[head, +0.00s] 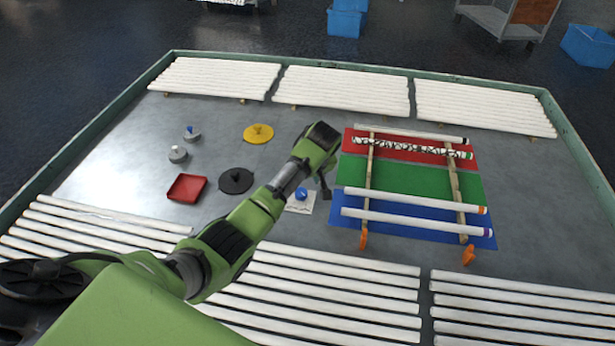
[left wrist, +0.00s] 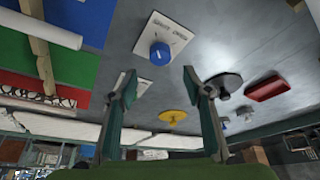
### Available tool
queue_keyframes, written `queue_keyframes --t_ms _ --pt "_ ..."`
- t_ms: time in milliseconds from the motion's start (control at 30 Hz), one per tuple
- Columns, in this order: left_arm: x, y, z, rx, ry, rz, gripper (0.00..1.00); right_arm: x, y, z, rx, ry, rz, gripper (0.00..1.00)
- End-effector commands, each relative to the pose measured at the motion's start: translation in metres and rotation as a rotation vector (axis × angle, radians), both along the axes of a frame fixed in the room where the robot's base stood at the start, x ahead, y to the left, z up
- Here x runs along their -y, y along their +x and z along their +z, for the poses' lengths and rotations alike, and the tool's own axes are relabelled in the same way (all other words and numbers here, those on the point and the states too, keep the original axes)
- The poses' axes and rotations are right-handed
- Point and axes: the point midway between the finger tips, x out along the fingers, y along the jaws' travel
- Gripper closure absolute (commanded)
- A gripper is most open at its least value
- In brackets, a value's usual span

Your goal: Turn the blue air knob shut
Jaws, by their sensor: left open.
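The blue air knob (head: 301,194) sits on a white plate (head: 299,208) on the grey bench, left of the colored mats. My left gripper (head: 325,184) hangs from the wrist just right of and above it. In the left wrist view the knob (left wrist: 160,53) shows a white pointer line on top, and its plate (left wrist: 176,33) bears dark lettering too small to read. My left gripper (left wrist: 160,80) is open and empty there, its two fingers apart, with the knob beyond their tips and not touched. Another pale plate (left wrist: 142,86) is partly hidden behind one finger. My right gripper is not in view.
A black disc (head: 235,181), a yellow disc (head: 258,133) and a red tray (head: 186,188) stand at left. White tube rows line the bench's back and front.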

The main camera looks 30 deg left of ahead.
Motion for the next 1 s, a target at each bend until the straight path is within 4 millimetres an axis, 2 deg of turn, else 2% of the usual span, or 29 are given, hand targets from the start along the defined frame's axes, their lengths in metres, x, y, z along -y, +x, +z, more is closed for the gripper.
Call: queue_keyframes --t_ms 100,300,1000 --pt "0.006 -0.004 0.017 0.002 -0.002 -0.001 0.55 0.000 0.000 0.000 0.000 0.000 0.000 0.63" --pt "0.010 -0.009 0.032 -0.001 -0.001 0.000 0.55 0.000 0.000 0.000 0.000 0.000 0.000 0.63" --pt "0.011 -0.010 0.033 -0.001 0.000 0.000 0.55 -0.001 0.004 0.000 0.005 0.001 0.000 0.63"
